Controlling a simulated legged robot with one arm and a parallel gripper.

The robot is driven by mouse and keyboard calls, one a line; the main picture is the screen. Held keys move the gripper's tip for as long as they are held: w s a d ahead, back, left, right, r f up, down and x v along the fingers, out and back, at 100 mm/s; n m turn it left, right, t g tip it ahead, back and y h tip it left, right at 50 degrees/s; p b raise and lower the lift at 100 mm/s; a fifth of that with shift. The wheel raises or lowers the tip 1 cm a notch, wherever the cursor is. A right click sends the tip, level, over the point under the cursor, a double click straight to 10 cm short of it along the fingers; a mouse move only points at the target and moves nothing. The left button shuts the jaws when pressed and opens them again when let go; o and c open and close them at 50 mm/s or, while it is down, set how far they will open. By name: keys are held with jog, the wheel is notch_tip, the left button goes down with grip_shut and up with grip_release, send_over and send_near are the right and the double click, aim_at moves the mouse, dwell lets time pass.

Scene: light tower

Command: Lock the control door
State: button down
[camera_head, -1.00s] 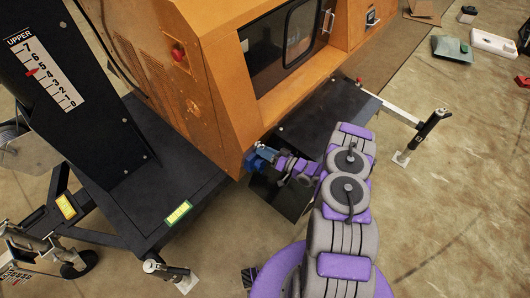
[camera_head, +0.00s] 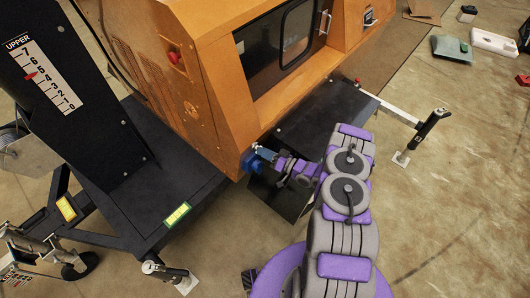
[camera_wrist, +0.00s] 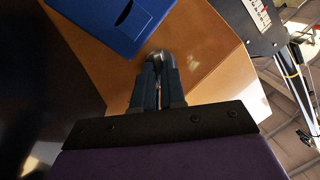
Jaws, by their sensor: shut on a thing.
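The orange cabinet (camera_head: 215,85) fills the upper middle of the head view. A door with a dark window (camera_head: 275,50) and a handle (camera_head: 327,22) is on its right face and looks shut. My gripper (camera_head: 262,153) is at the cabinet's lower front corner, next to a blue block-like thing (camera_head: 250,162). In the wrist view my gripper's fingers (camera_wrist: 160,68) are close together around a small grey piece that I cannot make out well. The blue thing (camera_wrist: 112,20) shows beside the fingertips, with a dark slot in it. Whether it touches them is unclear.
A black mast (camera_head: 85,90) with a white scale stands at left on a dark base. A black platform (camera_head: 325,120) lies below the cabinet's right face. An outrigger leg (camera_head: 425,130) stands at right. Clear floor lies at lower right.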

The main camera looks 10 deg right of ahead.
jog(key=shift+a+m, duration=0.1)
jog(key=shift+m, duration=0.3)
jog(key=c, duration=1.2)
grip_release()
jog(key=shift+w+f, duration=0.1)
jog(key=shift+w, duration=0.05)
jog(key=shift+a, duration=0.1)
jog(key=shift+a, duration=0.25)
jog(key=p+v, duration=0.4)
jog(key=v, duration=1.3)
jog(key=shift+d, duration=0.35)
jog(key=shift+f, duration=0.1)
